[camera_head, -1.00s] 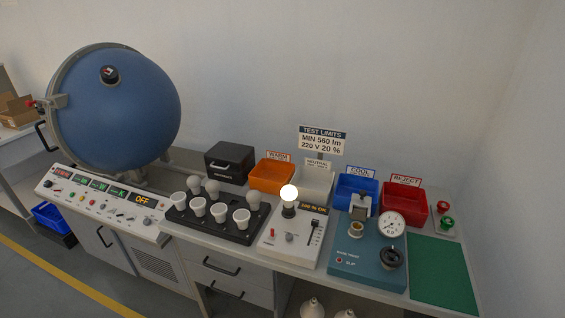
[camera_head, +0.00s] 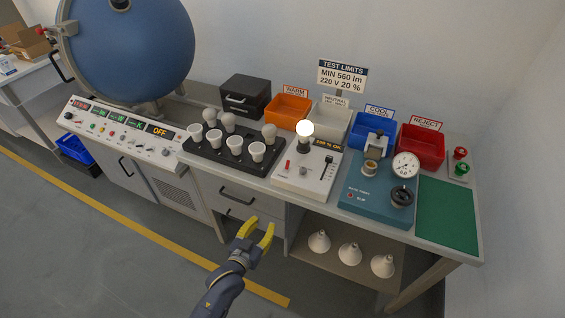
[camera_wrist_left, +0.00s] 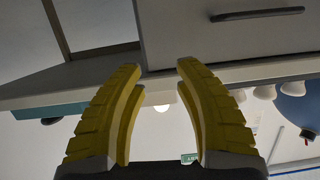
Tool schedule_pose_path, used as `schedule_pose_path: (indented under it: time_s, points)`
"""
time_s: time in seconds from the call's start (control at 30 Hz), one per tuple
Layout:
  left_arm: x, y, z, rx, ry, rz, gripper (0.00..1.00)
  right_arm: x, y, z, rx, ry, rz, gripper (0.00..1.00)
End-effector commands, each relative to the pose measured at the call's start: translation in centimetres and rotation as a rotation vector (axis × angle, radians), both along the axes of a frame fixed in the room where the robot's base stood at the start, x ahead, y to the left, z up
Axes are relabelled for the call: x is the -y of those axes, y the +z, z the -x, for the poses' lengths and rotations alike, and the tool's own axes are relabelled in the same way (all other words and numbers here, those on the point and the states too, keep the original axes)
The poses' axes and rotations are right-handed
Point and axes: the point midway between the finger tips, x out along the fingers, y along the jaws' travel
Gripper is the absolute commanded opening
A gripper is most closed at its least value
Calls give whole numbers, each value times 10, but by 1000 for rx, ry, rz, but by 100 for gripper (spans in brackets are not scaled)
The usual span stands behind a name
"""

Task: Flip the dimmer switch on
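The white dimmer unit (camera_head: 305,178) stands on the bench with a lit bulb (camera_head: 305,130) in its socket. Its front panel carries a red switch (camera_head: 287,164), a small knob and a black slider (camera_head: 327,162). Its small display is lit, but I cannot read it with certainty. My left gripper (camera_head: 256,234) is open and empty, in front of the bench and below its top, apart from the unit. Its yellow fingers (camera_wrist_left: 160,95) are spread in the left wrist view, with a glowing bulb between them in the background. My right gripper is not in view.
A black tray (camera_head: 190,158) with several bulbs and cups lies left of the unit. A teal tester (camera_head: 349,203) stands close on its right. Coloured bins (camera_head: 421,150) line the back. The drawer fronts and bench edge are beyond my left gripper.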

Motion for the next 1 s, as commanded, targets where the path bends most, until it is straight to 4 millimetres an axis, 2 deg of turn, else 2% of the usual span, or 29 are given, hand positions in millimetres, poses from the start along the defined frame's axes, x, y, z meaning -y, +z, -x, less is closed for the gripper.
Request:
schedule_pose_path:
  time_s: [0.03, 0.1, 0.2, 0.33, 0.43, 0.57, 1.0]
  points:
    - [5, 32, -3, 49, -7, 25, 33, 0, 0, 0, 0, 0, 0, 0]
    - [11, 67, -5, 103, -16, 53, 33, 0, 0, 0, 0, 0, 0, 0]
    - [16, 105, -3, 160, -24, 86, 33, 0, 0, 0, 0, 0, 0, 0]
    - [18, 134, -1, 202, -31, 114, 33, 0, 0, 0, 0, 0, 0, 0]
    - [20, 143, -2, 215, -32, 124, 33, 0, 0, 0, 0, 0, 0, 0]
    - [24, 145, -12, 215, -31, 130, 33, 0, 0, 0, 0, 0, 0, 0]
    - [53, 144, -83, 214, -31, 128, 33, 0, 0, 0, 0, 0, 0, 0]
